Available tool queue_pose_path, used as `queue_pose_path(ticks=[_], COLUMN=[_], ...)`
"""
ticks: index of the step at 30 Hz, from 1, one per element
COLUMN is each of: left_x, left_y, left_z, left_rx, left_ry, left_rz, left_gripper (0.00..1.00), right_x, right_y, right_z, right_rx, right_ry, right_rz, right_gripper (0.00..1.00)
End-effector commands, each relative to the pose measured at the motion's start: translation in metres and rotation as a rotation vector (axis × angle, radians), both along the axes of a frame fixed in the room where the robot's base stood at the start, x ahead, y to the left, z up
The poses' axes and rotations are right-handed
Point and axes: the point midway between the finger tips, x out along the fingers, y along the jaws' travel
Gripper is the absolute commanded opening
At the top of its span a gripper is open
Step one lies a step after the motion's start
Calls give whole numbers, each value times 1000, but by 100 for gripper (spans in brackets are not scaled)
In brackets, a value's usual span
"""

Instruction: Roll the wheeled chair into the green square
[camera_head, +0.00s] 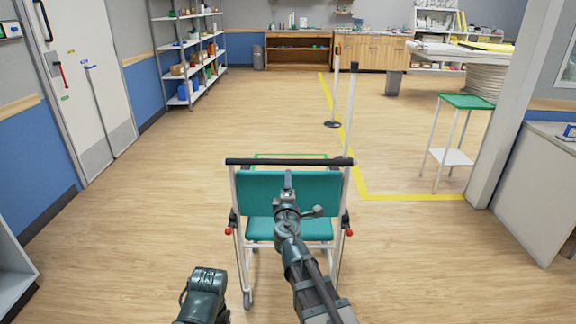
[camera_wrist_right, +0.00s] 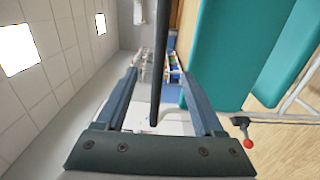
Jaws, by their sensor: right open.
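The wheeled chair (camera_head: 293,190) has a teal back and seat, a white frame and a black push bar (camera_head: 255,162) along the top. It stands with its back towards me. The green square (camera_head: 290,155) shows as a thin outline on the floor just beyond the bar; the chair hides most of it. My right gripper (camera_head: 288,180) is at the middle of the bar. In the right wrist view my right gripper (camera_wrist_right: 158,75) is open, with the black bar (camera_wrist_right: 160,60) between its fingers. My left arm shows at the lower left, but its gripper is not visible.
A yellow floor line (camera_head: 405,197) runs right of the chair. A post stand (camera_head: 333,124) and a white stool with a green top (camera_head: 467,101) stand to the right. Shelves (camera_head: 188,60) stand at the back left. The floor ahead and left is clear.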

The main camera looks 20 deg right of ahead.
Motion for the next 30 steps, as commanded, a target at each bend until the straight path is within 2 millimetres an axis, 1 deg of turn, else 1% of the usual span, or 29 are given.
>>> queue_pose_path(ticks=[1,5,12,15,18,22,29,30], left_x=[0,0,0,0,0,0,0,0], left_y=[0,0,0,0,0,0,0,0], left_z=[0,0,0,0,0,0,0,0], left_rx=[0,0,0,0,0,0,0,0], left_ry=[0,0,0,0,0,0,0,0], left_rz=[0,0,0,0,0,0,0,0], left_gripper=[65,65,65,65,65,65,65,65], right_x=[12,37,92,113,128,137,136,136], right_y=[-3,-10,-26,-31,-36,-39,-40,-40], right_z=[0,0,0,0,0,0,0,0], right_rx=[0,1,1,1,1,1,1,1], right_ry=[0,0,0,0,0,0,0,0], right_rz=[-1,-1,-1,-1,-1,-1,0,0], right_gripper=[70,70,70,70,70,70,70,68])
